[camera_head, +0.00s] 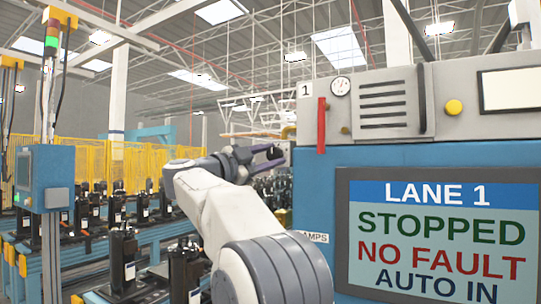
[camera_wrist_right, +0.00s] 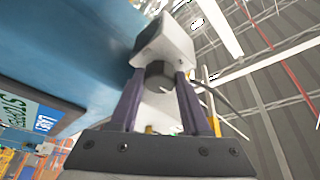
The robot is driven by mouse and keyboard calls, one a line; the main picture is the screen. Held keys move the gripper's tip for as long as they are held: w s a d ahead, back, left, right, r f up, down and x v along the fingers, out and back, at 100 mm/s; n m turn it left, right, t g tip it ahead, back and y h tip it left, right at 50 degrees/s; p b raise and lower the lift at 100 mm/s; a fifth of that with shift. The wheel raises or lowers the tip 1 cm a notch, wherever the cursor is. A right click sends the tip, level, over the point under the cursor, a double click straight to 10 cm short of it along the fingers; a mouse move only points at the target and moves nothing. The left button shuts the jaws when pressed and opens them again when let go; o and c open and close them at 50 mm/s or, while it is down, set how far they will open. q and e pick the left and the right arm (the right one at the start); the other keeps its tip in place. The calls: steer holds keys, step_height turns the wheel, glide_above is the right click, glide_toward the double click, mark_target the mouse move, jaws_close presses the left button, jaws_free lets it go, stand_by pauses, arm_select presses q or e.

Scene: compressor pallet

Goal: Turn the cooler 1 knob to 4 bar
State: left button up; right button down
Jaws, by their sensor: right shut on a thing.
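My right gripper (camera_head: 272,153) reaches up to the left side of the blue and grey machine (camera_head: 400,150). In the right wrist view its two purple fingers (camera_wrist_right: 158,82) are shut on a dark round knob (camera_wrist_right: 158,72), which sits against a light grey housing (camera_wrist_right: 163,42). The knob's markings are not visible, and the head view does not show the knob clearly. A round gauge (camera_head: 341,86) is on the machine's grey front beside a "1" label (camera_head: 305,89); its reading is too small to tell. My left gripper is not in view.
A red handle (camera_head: 321,125) and a yellow button (camera_head: 453,107) are on the machine front. Below, a screen (camera_head: 440,235) reads LANE 1, STOPPED, NO FAULT, AUTO IN. Several dark compressors (camera_head: 124,258) stand on the left, with a yellow fence (camera_head: 110,160) behind.

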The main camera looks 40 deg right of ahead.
stand_by(0.3)
steer(key=shift+c, duration=1.9)
jaws_free()
steer(key=shift+a+f+b, duration=0.2)
steer(key=shift+a+b, duration=0.1)
steer(key=shift+a, duration=0.15)
steer(key=b+v, duration=0.3)
steer(key=v, duration=0.6)
steer(key=shift+a, duration=0.3)
steer(key=shift+r, duration=0.1)
